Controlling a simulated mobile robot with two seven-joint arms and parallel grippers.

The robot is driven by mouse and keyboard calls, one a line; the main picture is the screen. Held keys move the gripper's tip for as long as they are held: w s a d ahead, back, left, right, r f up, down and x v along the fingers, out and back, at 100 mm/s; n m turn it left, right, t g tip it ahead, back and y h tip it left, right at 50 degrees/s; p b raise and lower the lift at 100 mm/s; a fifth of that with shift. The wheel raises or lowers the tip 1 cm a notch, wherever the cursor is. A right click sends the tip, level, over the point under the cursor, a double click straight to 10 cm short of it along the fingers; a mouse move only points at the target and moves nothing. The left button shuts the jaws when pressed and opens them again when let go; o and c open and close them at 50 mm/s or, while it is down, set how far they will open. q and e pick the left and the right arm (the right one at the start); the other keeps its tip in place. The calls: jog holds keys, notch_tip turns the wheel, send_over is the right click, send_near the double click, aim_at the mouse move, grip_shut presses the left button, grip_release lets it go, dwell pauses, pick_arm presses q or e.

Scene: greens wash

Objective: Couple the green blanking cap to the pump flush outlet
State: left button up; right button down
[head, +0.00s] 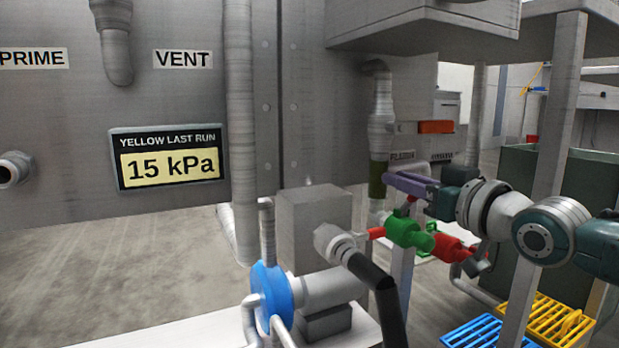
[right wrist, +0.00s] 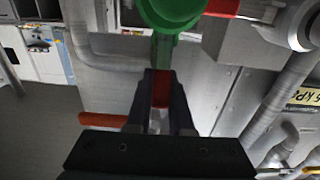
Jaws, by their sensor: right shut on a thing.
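The green blanking cap (head: 408,232) is in the middle right of the head view, with a red stub (head: 375,233) on its left side. It also shows at the top of the right wrist view (right wrist: 172,10). My right gripper (head: 408,188) is above the cap, shut on its upright tab, whose red part (right wrist: 161,88) sits between the fingers. A steel fitting beside the pump (head: 335,242), seemingly the flush outlet, lies left of the red stub. The two look close or touching; I cannot tell whether they are joined. My left gripper is not in view.
A red fitting (head: 450,247) is just right of the cap. A blue round pump part (head: 270,295) and black hose (head: 382,295) are in front. A vertical pipe (head: 381,110) and grey post (head: 548,150) stand near my right arm. Blue (head: 472,333) and yellow crates are below right.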

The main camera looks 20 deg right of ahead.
aim_at(411, 200)
dwell(0.3)
jog(key=shift+s+f+t+b, duration=0.15)
jog(key=shift+f+t+b, duration=0.2)
jog(key=shift+b, duration=0.4)
jog(key=s+t+b, duration=0.1)
jog(key=t+b, duration=0.1)
jog(key=b, duration=0.2)
jog(key=t+b, duration=0.2)
jog(key=b, duration=0.2)
jog(key=s+f+t+y+b, duration=0.1)
jog(key=t+b, duration=0.1)
jog(key=b, duration=0.2)
jog(key=shift+s+d+t, duration=0.15)
jog(key=shift+s+t, duration=0.1)
jog(key=shift+s, duration=0.1)
jog(key=shift+s+t+b, duration=0.2)
jog(key=shift+t+b, duration=0.5)
jog(key=shift+b, duration=0.15)
jog(key=shift+s, duration=0.1)
jog(key=shift+r, duration=0.1)
jog(key=c, duration=0.8)
grip_release()
